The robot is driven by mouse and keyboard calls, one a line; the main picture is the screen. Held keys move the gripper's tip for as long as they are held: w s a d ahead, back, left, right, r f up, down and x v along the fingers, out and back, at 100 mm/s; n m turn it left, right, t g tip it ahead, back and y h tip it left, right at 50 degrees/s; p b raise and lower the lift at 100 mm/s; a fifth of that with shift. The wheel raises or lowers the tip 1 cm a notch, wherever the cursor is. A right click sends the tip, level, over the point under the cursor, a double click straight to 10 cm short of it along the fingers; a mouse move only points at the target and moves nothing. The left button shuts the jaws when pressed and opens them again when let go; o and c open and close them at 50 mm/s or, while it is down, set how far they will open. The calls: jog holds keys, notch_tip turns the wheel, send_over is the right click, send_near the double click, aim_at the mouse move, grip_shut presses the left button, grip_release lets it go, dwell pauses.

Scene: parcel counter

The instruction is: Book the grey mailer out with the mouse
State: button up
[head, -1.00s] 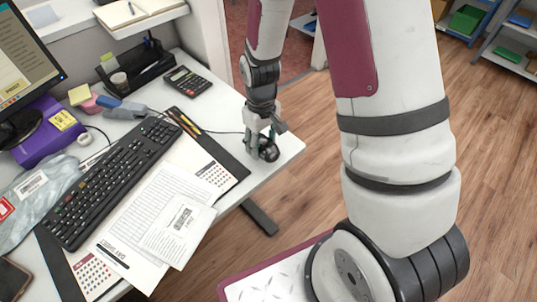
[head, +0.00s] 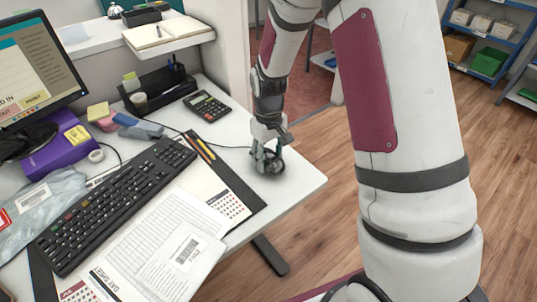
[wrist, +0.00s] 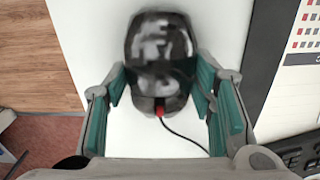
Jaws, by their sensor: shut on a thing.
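My gripper (head: 266,154) is low over the desk's right end, shut on a dark, glossy mouse (head: 273,164). In the wrist view the mouse (wrist: 158,50) lies between the green-padded fingers (wrist: 160,84), with a red spot and a cable at its near end. The grey mailer (head: 62,190), a crumpled bag with a white label, lies at the desk's left, partly cut off by the frame. The monitor (head: 50,70) at the upper left shows a form with a red OUT button and a yellow button; no pointer can be made out.
A black keyboard (head: 115,205) lies between mailer and mouse. A dark desk mat (head: 250,195) with papers is left of the mouse. A calculator (head: 208,106) and a black organiser (head: 160,88) stand behind. White desktop (head: 300,185) is clear around the mouse to the edge.

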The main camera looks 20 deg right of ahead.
jog(key=shift+f, duration=0.4)
jog(key=shift+f, duration=0.1)
dwell(0.3)
jog(key=shift+w+d, duration=0.1)
jog(key=shift+w, duration=0.1)
dwell(1.2)
jog(key=shift+w+d+b, duration=0.3)
jog(key=shift+w+b, duration=0.05)
jog(key=shift+w, duration=0.05)
dwell(0.5)
jog(key=o, duration=1.4)
